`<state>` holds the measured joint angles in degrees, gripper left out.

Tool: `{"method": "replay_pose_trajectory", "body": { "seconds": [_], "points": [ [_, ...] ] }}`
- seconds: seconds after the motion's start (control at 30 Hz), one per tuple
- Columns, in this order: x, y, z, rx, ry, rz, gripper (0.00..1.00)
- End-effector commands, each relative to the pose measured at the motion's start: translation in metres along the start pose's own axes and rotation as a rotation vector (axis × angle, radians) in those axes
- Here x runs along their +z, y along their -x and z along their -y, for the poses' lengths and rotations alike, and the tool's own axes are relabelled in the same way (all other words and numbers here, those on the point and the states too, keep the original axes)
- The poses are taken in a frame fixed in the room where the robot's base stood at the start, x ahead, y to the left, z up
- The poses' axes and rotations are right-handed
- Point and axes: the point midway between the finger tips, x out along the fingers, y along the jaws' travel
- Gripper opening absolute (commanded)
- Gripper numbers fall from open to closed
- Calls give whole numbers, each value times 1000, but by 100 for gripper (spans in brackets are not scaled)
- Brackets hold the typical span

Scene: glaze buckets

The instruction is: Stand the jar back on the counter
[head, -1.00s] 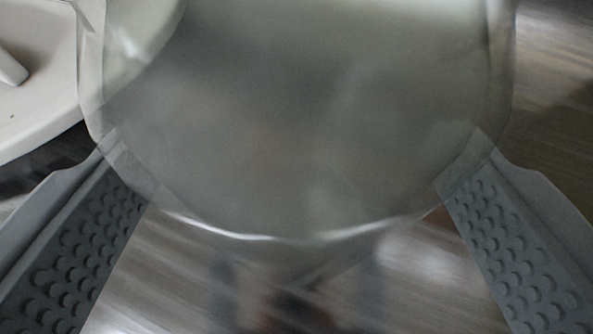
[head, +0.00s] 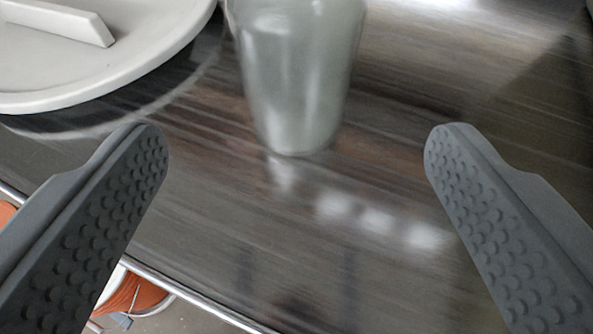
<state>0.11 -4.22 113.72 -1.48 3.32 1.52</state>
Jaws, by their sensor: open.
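A grey-green, glassy jar (head: 298,80) stands upright on the dark, glossy wood-grain counter (head: 380,190). Its top is cut off by the upper edge of the head view. My gripper (head: 296,150) is open and empty, with its two dark grey, studded fingers wide apart. The jar lies beyond the fingertips, between them in the picture, and neither finger touches it.
A large white plate or shallow dish (head: 130,60) with a pale bar (head: 55,20) in it is at the upper left, close to the jar. The counter's metal edge (head: 190,295) runs along the lower left. An orange bucket (head: 135,295) shows below it. The counter right of the jar is clear.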

Motion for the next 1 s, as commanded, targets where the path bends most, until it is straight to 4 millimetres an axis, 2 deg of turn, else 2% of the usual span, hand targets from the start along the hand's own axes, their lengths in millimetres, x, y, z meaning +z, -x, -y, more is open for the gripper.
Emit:
{"method": "replay_pose_trajectory", "body": {
  "seconds": [0.2,0.57,0.67,0.77,1.0],
  "points": [
    [0,18,0,0,0,1,80],
    [0,23,0,0,0,0,80],
    [-2,31,0,0,0,-7,80],
    [-5,51,0,0,0,-22,80],
    [-12,122,0,-1,0,-79,80]
  ]
}}
